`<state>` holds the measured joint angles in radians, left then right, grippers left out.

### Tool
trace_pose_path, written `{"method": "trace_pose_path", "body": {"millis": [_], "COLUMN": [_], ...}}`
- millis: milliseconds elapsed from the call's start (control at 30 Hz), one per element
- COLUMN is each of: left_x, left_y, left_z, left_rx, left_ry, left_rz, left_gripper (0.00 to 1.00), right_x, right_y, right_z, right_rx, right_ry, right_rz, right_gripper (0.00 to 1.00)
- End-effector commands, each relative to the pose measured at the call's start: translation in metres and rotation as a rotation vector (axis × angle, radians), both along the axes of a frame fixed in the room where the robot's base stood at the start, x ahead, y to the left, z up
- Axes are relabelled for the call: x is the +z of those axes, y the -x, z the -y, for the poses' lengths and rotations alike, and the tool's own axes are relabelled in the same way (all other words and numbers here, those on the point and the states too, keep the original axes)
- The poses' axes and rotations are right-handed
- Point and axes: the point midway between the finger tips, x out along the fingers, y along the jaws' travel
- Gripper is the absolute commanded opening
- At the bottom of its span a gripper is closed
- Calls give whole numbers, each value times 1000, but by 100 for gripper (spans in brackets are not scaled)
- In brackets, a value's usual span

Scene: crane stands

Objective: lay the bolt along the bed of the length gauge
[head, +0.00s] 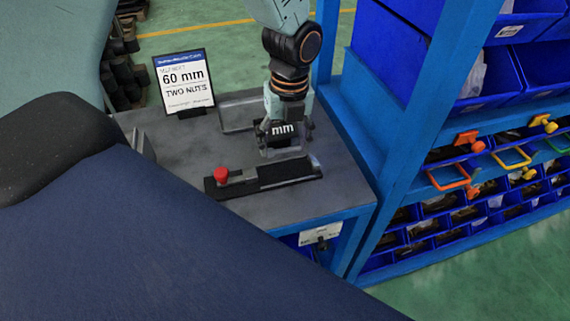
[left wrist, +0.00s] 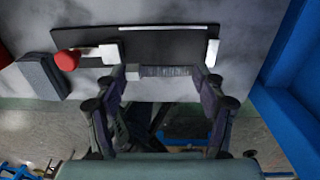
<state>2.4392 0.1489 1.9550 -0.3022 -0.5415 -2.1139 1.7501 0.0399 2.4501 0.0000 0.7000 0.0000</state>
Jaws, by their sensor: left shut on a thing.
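The length gauge (head: 262,179) lies on the grey bench top as a long black bed with a red knob (head: 221,174) at its left end. In the left wrist view the gauge bed (left wrist: 165,45) runs across the top, with a pale stop at each end. My left gripper (head: 286,146) points down at the gauge's far side. It is shut on the bolt (left wrist: 166,71), a dark grey shank with a lighter head at its left. The bolt looks roughly parallel to the bed and beside it in that view; its height above the bench is unclear. My right gripper is not in view.
A sign reading 60 mm, two nuts (head: 184,80) stands at the bench's back left. A blue rack with bins (head: 440,200) stands close on the right.

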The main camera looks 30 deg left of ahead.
Motion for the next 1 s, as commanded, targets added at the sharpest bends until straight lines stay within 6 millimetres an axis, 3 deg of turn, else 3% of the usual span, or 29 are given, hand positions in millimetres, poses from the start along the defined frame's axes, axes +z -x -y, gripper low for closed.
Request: {"method": "trace_pose_path", "body": {"millis": [500, 867, 900, 1000], "left_x": [-57, -61, -61, -61], "left_y": [0, 0, 0, 0], "left_z": [1, 1, 1, 1], "left_rx": [3, 4, 4, 4], "left_ry": [0, 0, 0, 0], "left_rz": [-1, 1, 2, 2], "left_gripper": [37, 37, 72, 80], "right_x": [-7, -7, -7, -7], "right_y": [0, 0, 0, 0], "right_z": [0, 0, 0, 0], "right_rx": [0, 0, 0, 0], "right_ry": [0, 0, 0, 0], "right_rz": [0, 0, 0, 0], "right_gripper": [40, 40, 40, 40]}}
